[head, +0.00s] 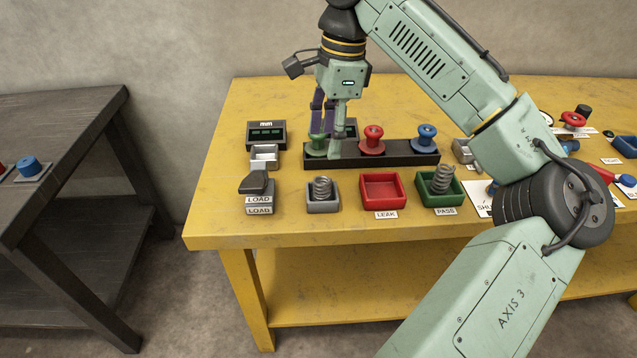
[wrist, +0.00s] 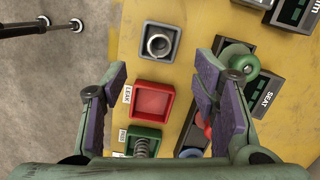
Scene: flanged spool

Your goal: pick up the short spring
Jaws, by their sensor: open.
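One spring (head: 322,188) stands upright in a small grey tray (head: 322,207) at the front of the yellow table; it also shows end-on in the wrist view (wrist: 158,45). A second spring (head: 441,179) stands in the green PASS tray (head: 453,200) and looks a little taller; it shows in the wrist view too (wrist: 142,148). My gripper (head: 327,125) points down by the green spool in the head view. In the wrist view my gripper (wrist: 160,78) is open and empty, its purple-padded fingers wide apart. The grey-tray spring lies ahead, between the finger lines.
A black rack (head: 400,160) holds green (head: 317,142), red (head: 371,138) and blue (head: 426,136) spools behind the trays. An empty red LEAK tray (head: 380,190) lies between the spring trays. A grey LOAD block (head: 258,184) stands left. My arm hides part of the table's right side.

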